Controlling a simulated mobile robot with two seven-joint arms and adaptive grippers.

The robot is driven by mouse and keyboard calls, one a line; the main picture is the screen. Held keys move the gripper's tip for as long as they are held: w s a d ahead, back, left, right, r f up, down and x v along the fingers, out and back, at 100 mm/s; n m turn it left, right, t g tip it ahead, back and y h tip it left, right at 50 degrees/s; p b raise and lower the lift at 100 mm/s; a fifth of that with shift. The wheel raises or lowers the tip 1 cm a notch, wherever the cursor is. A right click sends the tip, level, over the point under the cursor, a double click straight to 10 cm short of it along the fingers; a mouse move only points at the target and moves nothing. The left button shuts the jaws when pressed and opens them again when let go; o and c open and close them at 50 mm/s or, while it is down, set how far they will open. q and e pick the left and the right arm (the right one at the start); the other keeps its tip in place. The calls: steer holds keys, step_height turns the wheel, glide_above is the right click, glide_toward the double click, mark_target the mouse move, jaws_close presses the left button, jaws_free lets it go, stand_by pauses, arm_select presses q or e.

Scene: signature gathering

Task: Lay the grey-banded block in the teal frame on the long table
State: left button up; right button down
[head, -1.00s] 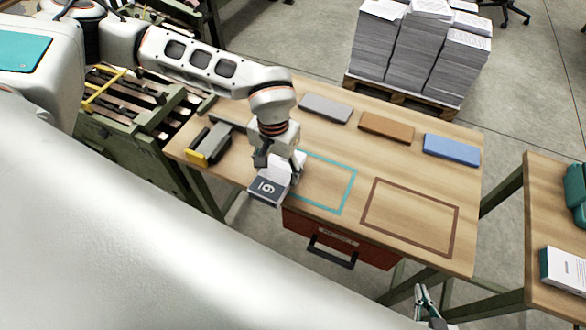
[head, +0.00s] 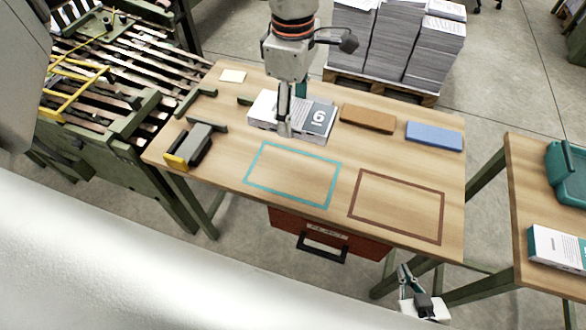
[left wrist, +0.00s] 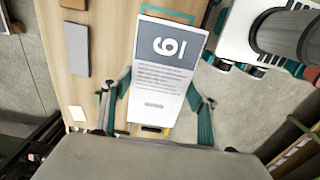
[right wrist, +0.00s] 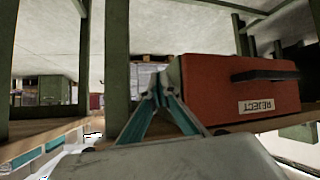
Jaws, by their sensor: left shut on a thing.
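The grey-banded block (head: 275,112) is a white slab with a dark grey band marked "6" at its right end in the head view. My left gripper (head: 285,125) is shut on it, over the table behind the teal frame (head: 285,196); its height is hard to judge. The left wrist view shows the block (left wrist: 160,95) between the two fingers of my left gripper (left wrist: 156,98), with part of the teal frame beyond it. The teal frame is an empty outline on the long table (head: 225,150). My right gripper (head: 404,270) is shut and empty, low beyond the table's front edge.
A brown frame (head: 400,234) lies right of the teal one, empty. A brown slab (head: 367,118) and a blue slab (head: 434,135) lie along the back; a grey slab (left wrist: 77,50) shows in the left wrist view. A stapler-like tool (head: 190,148) stands left. A red drawer (head: 330,240) hangs below.

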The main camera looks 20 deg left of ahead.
arm_select(q)
glide_above(293, 172)
step_height(293, 172, down, 14)
steer(key=shift+f+b, duration=0.25)
steer(key=shift+b, duration=0.2)
steer(key=shift+f, duration=2.45)
steer(key=shift+f, duration=0.1)
steer(key=o, duration=1.4)
steer(key=shift+r, duration=0.4)
step_height(293, 172, up, 11)
steer(key=shift+r+p, duration=0.2)
steer(key=shift+p, duration=0.1)
